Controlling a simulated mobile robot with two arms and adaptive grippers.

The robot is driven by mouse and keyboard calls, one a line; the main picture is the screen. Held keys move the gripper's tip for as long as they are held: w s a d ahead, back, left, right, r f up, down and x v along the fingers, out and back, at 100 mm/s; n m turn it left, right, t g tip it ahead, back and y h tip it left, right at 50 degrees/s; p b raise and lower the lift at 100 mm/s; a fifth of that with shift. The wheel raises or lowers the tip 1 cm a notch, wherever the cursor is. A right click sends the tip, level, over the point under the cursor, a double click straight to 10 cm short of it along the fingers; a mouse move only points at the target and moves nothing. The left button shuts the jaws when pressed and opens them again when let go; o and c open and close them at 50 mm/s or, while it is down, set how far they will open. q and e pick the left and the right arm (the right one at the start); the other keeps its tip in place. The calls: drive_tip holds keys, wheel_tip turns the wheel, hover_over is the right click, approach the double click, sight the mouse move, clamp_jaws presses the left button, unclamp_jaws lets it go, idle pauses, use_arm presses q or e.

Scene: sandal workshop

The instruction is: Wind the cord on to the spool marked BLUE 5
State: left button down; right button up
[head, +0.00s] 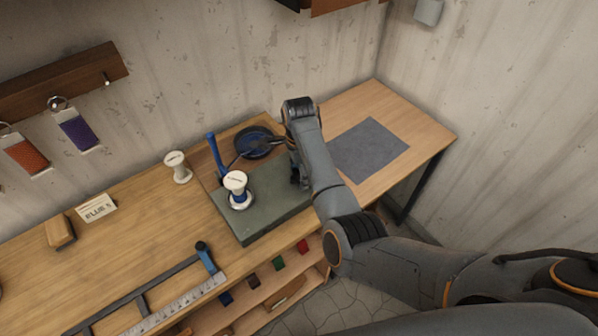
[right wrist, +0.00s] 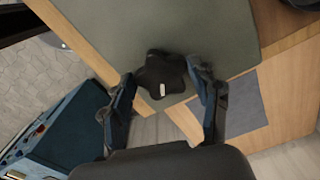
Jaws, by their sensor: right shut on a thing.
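A white spool (head: 238,188) stands upright on a grey-green plate (head: 262,212). A blue band shows around its middle; the mark on its top is too small to read. A dark blue coil of cord (head: 254,141) lies behind the plate, and a thin dark line runs from it towards the spool. A blue post (head: 216,155) stands at the plate's back left. My right gripper (head: 295,173) is at the plate's right side. In the right wrist view my right gripper (right wrist: 166,80) is shut on a black lobed knob (right wrist: 158,70). My left gripper is out of view.
A card reading BLUE 5 (head: 97,207) and another white spool (head: 178,167) stand left of the plate. A grey mat (head: 369,150) lies at the right. A ruler (head: 177,303) lies at the front left.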

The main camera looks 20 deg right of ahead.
drive_tip(key=o, duration=1.1)
wheel_tip(320, 180, up, 12)
